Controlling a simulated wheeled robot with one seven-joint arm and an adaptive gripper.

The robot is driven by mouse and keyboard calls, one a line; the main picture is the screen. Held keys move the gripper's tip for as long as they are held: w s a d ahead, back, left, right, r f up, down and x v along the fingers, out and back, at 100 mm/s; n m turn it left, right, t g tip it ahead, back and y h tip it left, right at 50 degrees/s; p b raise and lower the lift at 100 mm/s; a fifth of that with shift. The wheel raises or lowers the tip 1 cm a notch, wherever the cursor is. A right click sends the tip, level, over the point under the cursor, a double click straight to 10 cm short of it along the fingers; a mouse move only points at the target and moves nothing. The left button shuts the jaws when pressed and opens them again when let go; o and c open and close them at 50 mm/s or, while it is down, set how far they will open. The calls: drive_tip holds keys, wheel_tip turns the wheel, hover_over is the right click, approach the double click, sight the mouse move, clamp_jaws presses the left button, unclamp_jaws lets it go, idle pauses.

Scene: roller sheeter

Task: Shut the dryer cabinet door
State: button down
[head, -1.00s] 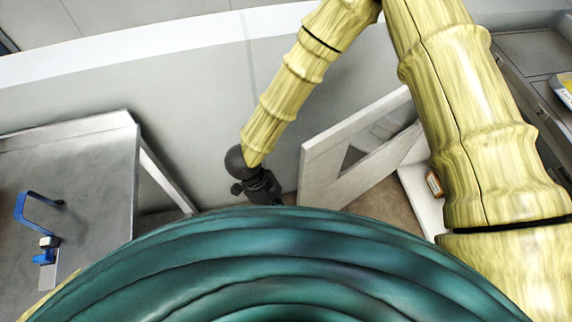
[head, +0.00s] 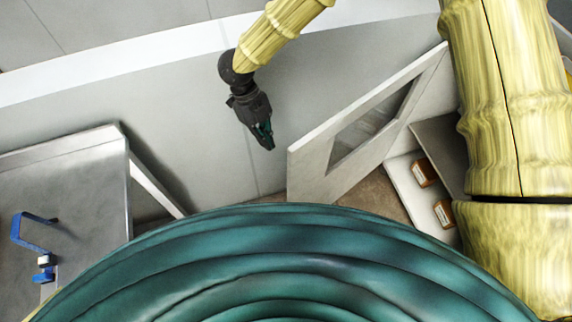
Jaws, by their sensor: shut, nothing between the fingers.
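The dryer cabinet door (head: 312,166) is a pale grey panel with a dark window (head: 372,125). It stands open, swung out from the cabinet at the right. My gripper (head: 268,143) is black with teal at its fingers, shut and empty. In the picture it is just left of the door's free edge and apart from it. Part of the cabinet is hidden behind my yellow arm, and the door's lower end meets the edge of my teal body.
A white shelf (head: 402,190) with two small amber-labelled items (head: 423,172) shows beyond the door. A metal table (head: 75,190) with a blue-handled tool (head: 32,235) stands at the left. Bare floor lies between table and door.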

drive_tip(key=s+d+f+p, duration=0.4)
drive_tip(key=s+d+f, duration=0.1)
drive_tip(key=f, duration=0.2)
drive_tip(key=shift+f+m, duration=0.3)
drive_tip(key=shift+f, duration=0.1)
idle(0.3)
drive_tip(key=shift+d, duration=0.1)
